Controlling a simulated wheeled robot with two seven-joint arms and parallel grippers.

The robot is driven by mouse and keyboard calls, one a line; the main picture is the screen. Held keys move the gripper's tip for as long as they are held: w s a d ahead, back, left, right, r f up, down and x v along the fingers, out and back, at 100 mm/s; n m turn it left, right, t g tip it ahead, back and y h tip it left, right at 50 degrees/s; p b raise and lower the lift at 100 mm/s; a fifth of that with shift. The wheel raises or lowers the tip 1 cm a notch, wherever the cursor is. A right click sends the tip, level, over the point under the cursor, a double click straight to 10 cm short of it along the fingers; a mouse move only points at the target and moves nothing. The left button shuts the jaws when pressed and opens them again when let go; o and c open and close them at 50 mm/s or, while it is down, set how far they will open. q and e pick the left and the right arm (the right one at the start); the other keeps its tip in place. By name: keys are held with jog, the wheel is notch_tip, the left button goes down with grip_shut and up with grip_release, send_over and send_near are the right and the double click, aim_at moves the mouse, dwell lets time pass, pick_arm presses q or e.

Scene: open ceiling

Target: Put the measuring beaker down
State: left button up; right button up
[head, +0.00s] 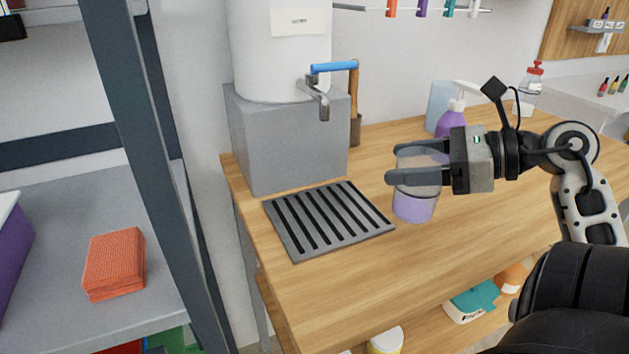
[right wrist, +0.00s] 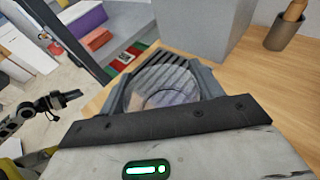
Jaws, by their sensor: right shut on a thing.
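The measuring beaker (head: 414,205) is clear, with a purple lower part. My right gripper (head: 392,164) is shut on its upper part and holds it upright. The beaker is to the right of the slotted drip tray (head: 327,214), over the wooden table (head: 345,290). I cannot tell whether its base touches the wood. In the right wrist view the beaker's round rim (right wrist: 160,90) shows between the fingers, with the tray's slots behind. My left gripper (right wrist: 68,97) is small at the left of the right wrist view, away from the beaker; its jaw opening is unclear.
A white dispenser (head: 278,60) with a blue-handled tap stands on a grey block (head: 290,140) behind the tray. A purple pump bottle (head: 451,118) stands behind my right gripper. The table is clear in front of the tray and beaker. A dark shelf post (head: 150,150) stands at left.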

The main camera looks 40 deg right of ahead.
jog(key=shift+r+p+x, duration=0.15)
jog(key=shift+p+x, duration=0.15)
jog(key=shift+x, duration=2.2)
jog(key=shift+r+p+x, duration=0.15)
jog(key=shift+p+x, duration=0.1)
jog(key=shift+x, duration=2.3)
jog(key=shift+r+p+x, duration=0.15)
jog(key=shift+p+x, duration=0.15)
jog(key=shift+x, duration=2.2)
jog(key=shift+w+a, duration=0.1)
jog(key=shift+f, duration=0.2)
jog(key=o, duration=1.1)
jog(key=shift+r, duration=0.1)
jog(key=shift+c, duration=0.2)
